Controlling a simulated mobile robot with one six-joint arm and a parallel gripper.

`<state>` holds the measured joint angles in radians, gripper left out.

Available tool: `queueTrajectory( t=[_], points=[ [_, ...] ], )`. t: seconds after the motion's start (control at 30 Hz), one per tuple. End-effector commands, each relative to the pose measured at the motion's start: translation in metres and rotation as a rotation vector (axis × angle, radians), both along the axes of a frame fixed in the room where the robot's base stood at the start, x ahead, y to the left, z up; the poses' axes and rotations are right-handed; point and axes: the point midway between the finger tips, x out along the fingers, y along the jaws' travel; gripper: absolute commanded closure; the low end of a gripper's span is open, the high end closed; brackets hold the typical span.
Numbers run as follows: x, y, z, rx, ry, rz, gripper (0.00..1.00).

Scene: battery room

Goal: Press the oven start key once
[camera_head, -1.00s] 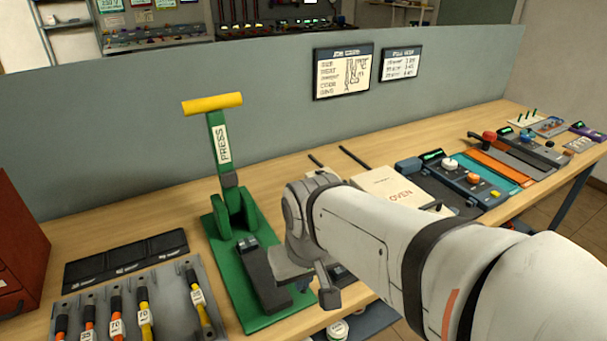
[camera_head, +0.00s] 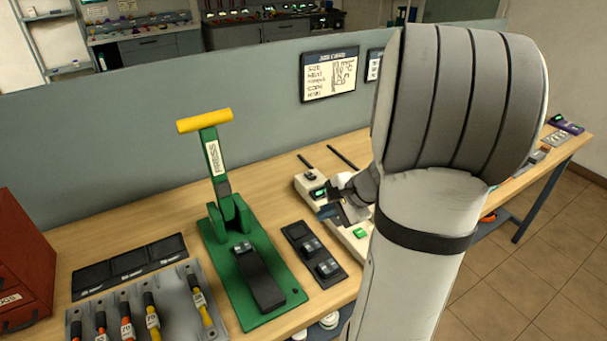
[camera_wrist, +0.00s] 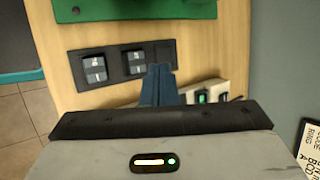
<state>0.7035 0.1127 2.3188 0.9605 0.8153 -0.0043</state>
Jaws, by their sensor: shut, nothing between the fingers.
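The white oven (camera_head: 304,184) stands on the bench, mostly hidden behind my arm in the head view. A small green-lit display (camera_head: 318,193) shows on its left side, and a green key (camera_head: 361,233) sits on its white front part. No lettering on the key is readable. My gripper (camera_head: 328,212) is shut and empty, held above the bench at the oven's left front. In the wrist view the closed dark fingertips (camera_wrist: 160,70) point towards the dark-plate side of the oven. A white panel with green parts (camera_wrist: 203,97) shows just beyond them, partly hidden by my gripper.
A green press (camera_head: 226,240) with a yellow handle stands left of the oven. A dark plate with small blocks (camera_head: 318,262) lies between them. A grey partition (camera_head: 120,130) runs behind.

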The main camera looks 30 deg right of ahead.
Motion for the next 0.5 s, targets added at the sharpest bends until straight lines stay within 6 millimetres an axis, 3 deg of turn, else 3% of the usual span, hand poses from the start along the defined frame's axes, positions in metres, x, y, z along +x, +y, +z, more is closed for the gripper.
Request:
queueTrajectory(
  t=[0.03,0.1,0.2,0.33,0.5],
  points=[
    [0.002,-0.030,0.005,0.059,0.000,-0.132,1.00],
    [0.005,-0.063,0.001,0.125,-0.012,-0.289,1.00],
    [0.004,-0.100,-0.004,0.188,-0.027,-0.449,1.00],
    [0.001,-0.124,-0.009,0.228,-0.038,-0.557,1.00],
    [0.000,-0.130,-0.011,0.237,-0.042,-0.584,1.00]
  ],
)
